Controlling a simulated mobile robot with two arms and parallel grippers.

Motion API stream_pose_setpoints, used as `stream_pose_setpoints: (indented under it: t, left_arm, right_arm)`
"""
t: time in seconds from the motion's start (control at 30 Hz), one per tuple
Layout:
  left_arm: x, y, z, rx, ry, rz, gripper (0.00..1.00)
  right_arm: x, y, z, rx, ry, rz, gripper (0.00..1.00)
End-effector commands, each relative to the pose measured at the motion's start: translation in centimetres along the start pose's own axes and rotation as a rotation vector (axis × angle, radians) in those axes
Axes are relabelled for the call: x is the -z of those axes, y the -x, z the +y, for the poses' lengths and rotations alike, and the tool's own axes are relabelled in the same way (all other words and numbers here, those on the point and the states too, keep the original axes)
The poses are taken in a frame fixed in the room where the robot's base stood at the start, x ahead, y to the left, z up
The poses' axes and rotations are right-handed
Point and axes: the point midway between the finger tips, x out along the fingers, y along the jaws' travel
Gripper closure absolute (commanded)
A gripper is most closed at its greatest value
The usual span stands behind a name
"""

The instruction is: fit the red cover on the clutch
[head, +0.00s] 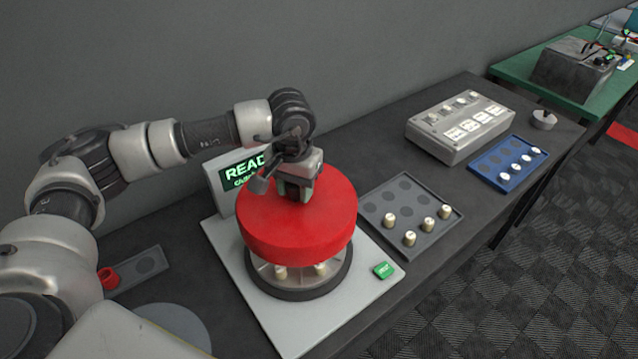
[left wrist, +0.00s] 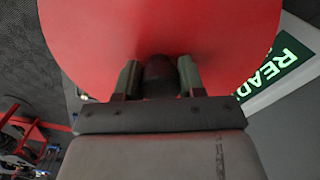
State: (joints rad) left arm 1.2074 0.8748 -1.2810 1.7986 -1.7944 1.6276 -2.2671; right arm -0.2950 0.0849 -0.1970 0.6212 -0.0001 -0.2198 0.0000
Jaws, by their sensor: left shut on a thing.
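The red cover (head: 297,230) is a thick round disc in the middle of the head view, over the clutch (head: 300,287), a dark round base with pale posts. The posts show below the cover's rim. I cannot tell whether the cover touches them or is a little above. My left gripper (head: 298,192) is above the cover's centre, shut on its knob, which is mostly hidden. In the left wrist view the cover (left wrist: 160,30) fills the upper part, with a dark knob (left wrist: 159,75) between the two fingers. My right gripper is not in view.
The clutch stands on a white plate with a green button (head: 384,270). A screen (head: 238,175) reading READY stands behind. To the right are a grey tray (head: 380,205) with several pegs, a control box (head: 458,132) and a blue tray (head: 490,172). A small red piece (head: 107,278) lies at left.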

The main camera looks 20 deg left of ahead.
Motion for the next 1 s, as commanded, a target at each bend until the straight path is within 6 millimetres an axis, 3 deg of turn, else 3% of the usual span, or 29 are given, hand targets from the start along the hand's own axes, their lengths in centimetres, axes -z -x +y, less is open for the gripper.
stream_pose_setpoints:
  t: [0.2, 0.43, 0.53, 1.0]
  left_arm:
    - [0.0, -1.5, -0.1, 0.0, 0.0, -0.001, 0.98]
    - [-0.1, -4.3, 0.0, 0.0, 0.001, -0.001, 0.98]
    - [0.0, -5.7, 0.0, -0.001, 0.0, 0.001, 0.98]
    - [0.0, -6.0, 0.0, 0.0, 0.0, 0.002, 0.98]
  right_arm:
    - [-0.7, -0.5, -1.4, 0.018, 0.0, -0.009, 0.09]
    - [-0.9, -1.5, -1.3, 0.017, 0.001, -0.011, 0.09]
    - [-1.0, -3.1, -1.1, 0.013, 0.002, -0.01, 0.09]
    - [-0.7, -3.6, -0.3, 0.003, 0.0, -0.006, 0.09]
